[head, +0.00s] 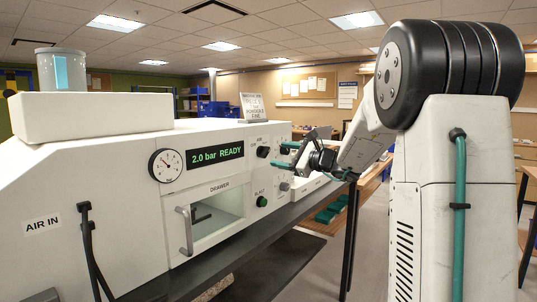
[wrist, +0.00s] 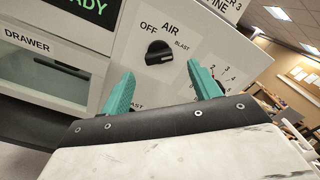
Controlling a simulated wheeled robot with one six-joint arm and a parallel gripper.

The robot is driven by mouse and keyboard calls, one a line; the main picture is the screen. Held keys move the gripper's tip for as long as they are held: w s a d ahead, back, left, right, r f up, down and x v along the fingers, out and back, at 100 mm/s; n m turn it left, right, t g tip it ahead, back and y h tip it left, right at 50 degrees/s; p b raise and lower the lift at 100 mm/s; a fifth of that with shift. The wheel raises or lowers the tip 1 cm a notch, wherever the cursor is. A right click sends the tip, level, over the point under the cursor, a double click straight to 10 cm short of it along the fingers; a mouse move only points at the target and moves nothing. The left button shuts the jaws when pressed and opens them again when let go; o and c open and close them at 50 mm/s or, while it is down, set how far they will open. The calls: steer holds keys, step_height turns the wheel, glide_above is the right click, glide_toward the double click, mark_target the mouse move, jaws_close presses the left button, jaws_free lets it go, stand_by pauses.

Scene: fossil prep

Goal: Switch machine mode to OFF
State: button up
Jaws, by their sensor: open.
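The machine's mode knob (wrist: 158,52) is black, under the label AIR, with OFF at its upper left and BLAST at its upper right. Its white mark is at the right end, on the BLAST side, away from OFF. In the head view the knob (head: 263,151) is right of the green display. My gripper (wrist: 160,74) is open and empty, its teal fingertips below the knob in the wrist view and either side of it. They look apart from the knob. In the head view my gripper (head: 286,155) is just right of the knob, in front of the panel.
The display (head: 216,154) reads 2.0 bar READY. A green button (head: 262,201) and a grey dial (head: 285,187) sit below the knob, close to my gripper. A drawer (head: 205,215) with a grey handle is lower left. A numbered scale shows right of the knob in the wrist view.

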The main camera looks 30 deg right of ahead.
mark_target(268, 152)
steer(key=x, duration=0.5)
steer(key=shift+w+a, duration=0.2)
steer(key=shift+w, duration=0.15)
steer(key=c, duration=1)
